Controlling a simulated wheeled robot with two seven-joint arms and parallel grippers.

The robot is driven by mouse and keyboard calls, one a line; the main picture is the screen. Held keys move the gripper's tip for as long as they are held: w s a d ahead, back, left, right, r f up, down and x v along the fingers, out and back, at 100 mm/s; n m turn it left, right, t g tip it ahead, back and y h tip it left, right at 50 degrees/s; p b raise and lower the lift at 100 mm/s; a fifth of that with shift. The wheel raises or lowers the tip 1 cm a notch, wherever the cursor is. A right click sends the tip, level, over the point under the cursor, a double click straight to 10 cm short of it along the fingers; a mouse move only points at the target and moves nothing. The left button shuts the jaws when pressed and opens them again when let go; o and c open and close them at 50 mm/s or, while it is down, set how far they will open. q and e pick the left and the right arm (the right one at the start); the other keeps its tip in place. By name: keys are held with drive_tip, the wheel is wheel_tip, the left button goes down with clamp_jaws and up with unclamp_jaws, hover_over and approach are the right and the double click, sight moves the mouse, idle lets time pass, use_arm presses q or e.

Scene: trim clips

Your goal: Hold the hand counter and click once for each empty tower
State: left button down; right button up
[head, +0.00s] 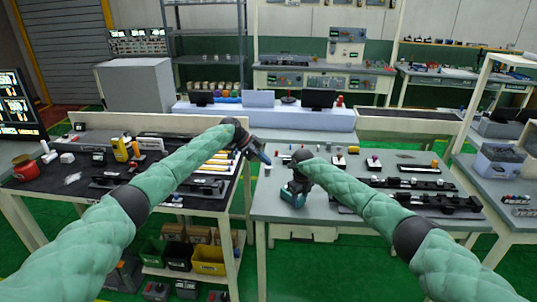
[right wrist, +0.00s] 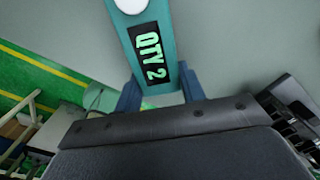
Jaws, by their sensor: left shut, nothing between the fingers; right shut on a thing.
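My right gripper (head: 294,193) is low over the front left of the grey bench in the head view. In the right wrist view its blue fingers (right wrist: 160,92) are shut on the sides of the teal hand counter (right wrist: 133,32). The counter's dark display reads "QTY 2" in green, and a round white button is at its top end. My left gripper (head: 263,156) is shut and empty, higher up near the bench's left edge, apart from the counter. Small stands with coloured tops (head: 373,162) are on the grey bench. I cannot tell which things are towers or which are empty.
Black fixtures (head: 440,202) stand at the right of the grey bench (head: 300,225). A gap with green floor separates the two benches.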

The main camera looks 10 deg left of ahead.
drive_tip(key=o, duration=0.9)
drive_tip(key=shift+s+f, duration=0.15)
drive_tip(key=shift+f, duration=0.2)
drive_tip(key=shift+o, duration=1.2)
drive_tip(key=shift+w, duration=0.2)
drive_tip(key=shift+r, duration=0.15)
